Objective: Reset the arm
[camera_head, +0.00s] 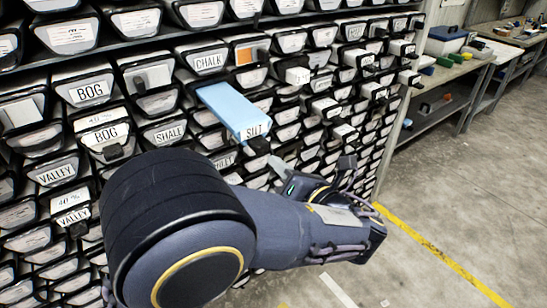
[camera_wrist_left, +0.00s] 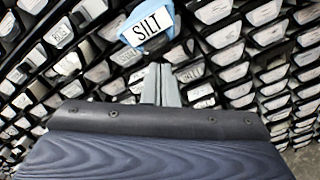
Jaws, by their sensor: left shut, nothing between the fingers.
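My left gripper (camera_head: 274,161) is in front of the rack, its arm coming in from the lower left. Its fingers are shut with nothing between them, and they show as two grey fingers side by side in the left wrist view (camera_wrist_left: 161,84). A light blue core liner labelled SILT (camera_head: 232,107) sticks out of the rack, just beyond the fingertips. Its blue end with the SILT label also shows above the fingers in the left wrist view (camera_wrist_left: 147,27). Whether the fingertips touch it, I cannot tell. My right gripper is not in view.
The rack holds many dark-framed liners, with labels such as CHALK (camera_head: 209,61), BOG (camera_head: 90,92) and SHALE (camera_head: 168,133). Several liners stick out at the upper right. A workbench (camera_head: 450,72) stands beyond the rack. The concrete floor (camera_head: 470,190) at right is open.

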